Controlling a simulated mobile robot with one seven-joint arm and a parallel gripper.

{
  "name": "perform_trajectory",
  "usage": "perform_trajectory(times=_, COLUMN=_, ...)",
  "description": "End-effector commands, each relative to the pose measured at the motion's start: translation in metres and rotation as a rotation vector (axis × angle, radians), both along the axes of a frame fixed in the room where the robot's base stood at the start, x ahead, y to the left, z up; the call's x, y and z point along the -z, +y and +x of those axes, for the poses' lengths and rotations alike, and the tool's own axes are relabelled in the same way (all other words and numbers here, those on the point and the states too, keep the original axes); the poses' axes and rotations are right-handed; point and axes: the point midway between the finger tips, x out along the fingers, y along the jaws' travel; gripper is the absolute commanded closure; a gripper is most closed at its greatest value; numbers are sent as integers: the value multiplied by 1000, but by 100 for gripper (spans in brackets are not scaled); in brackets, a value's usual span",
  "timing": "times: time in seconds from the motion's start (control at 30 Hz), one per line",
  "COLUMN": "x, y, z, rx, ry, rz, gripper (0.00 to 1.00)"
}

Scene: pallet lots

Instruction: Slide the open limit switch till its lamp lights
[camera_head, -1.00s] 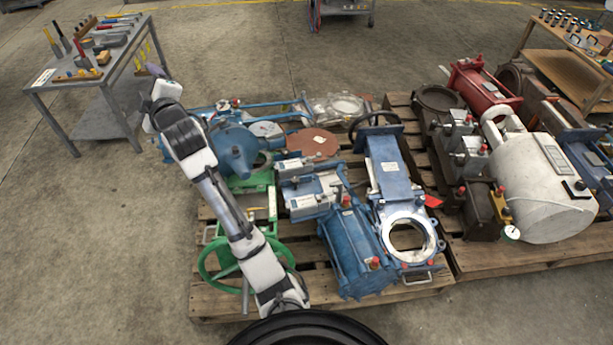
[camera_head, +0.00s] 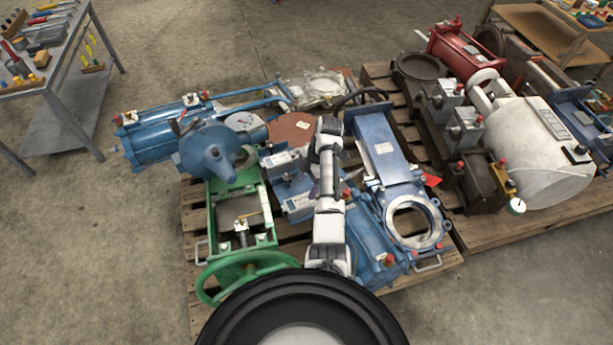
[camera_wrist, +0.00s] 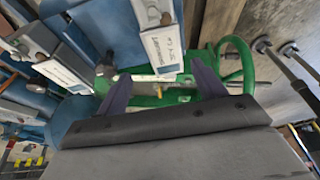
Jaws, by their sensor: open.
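Two grey-and-blue boxes with white labels, which look like the limit switches, sit on the blue valve in the head view: an upper box (camera_head: 281,161) and a lower box (camera_head: 297,206). I cannot tell which is the open one, and no lit lamp is clear. In the wrist view a labelled box (camera_wrist: 163,48) hangs just beyond the fingertips, and a second labelled box (camera_wrist: 62,76) lies to the left. My gripper (camera_wrist: 160,72) is open, with nothing seen held between its two dark fingers. In the head view my arm hides the gripper and part of the blue valve.
A green valve with a handwheel (camera_head: 217,292) stands left of my arm, and a blue gate valve (camera_head: 386,155) stands right. Both are on a wooden pallet (camera_head: 440,270). A grey tool bench (camera_head: 62,130) is at the left, with clear floor between.

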Motion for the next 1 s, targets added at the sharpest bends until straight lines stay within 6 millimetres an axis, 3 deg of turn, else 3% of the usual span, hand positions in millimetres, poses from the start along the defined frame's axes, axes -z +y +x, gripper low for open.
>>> perform_trajectory(times=0.37, x=15, y=-2, z=-9, rx=-13, ry=25, rz=11, gripper=31)
perform_trajectory(times=1.0, x=73, y=16, z=-21, rx=-13, ry=25, rz=10, gripper=31)
